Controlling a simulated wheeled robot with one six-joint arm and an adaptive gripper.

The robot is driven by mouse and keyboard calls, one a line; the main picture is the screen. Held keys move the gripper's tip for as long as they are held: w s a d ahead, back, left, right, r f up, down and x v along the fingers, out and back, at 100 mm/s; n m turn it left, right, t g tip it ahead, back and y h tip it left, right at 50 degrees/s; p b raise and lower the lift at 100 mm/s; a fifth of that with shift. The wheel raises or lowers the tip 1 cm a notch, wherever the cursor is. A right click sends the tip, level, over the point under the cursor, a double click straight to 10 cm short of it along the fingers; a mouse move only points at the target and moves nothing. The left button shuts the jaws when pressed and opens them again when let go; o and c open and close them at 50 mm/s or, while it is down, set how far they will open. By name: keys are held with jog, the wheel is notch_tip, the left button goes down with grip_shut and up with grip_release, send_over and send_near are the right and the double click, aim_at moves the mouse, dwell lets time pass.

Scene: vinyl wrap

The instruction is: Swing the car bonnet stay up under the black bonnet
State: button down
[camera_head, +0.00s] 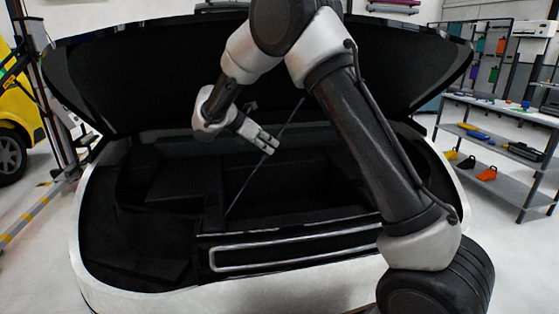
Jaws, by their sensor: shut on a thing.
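The black bonnet (110,75) stands raised over the open front bay of a white car. The bonnet stay (240,191) is a thin dark rod. It slants from low in the bay near the front panel up to the right, and its upper end (302,100) shows against the dark underside of the bonnet. My gripper (270,145) is shut on the stay partway along it, above the bay. I cannot tell whether the stay's upper end touches the bonnet. My arm hides part of the bonnet and the right of the bay.
The car's white front edge (150,302) and a light-framed front panel (290,257) lie nearest. A shelf unit (500,150) with tools stands at right. A yellow vehicle (15,115) and a lift post (55,95) stand at left. Floor between is clear.

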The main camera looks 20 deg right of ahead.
jog(key=w+a+r+n+t+h, duration=0.1)
jog(key=a+r+h, duration=0.1)
jog(key=a, duration=0.4)
jog(key=w+a+r+n+t+h, duration=0.1)
jog(key=a+r+n+h, duration=0.1)
jog(key=a, duration=0.4)
jog(key=shift+w+a+r, duration=0.25)
jog(key=c, duration=1.3)
grip_release()
jog(key=shift+a, duration=0.1)
jog(key=v, duration=1.2)
jog(key=shift+w+f, duration=0.1)
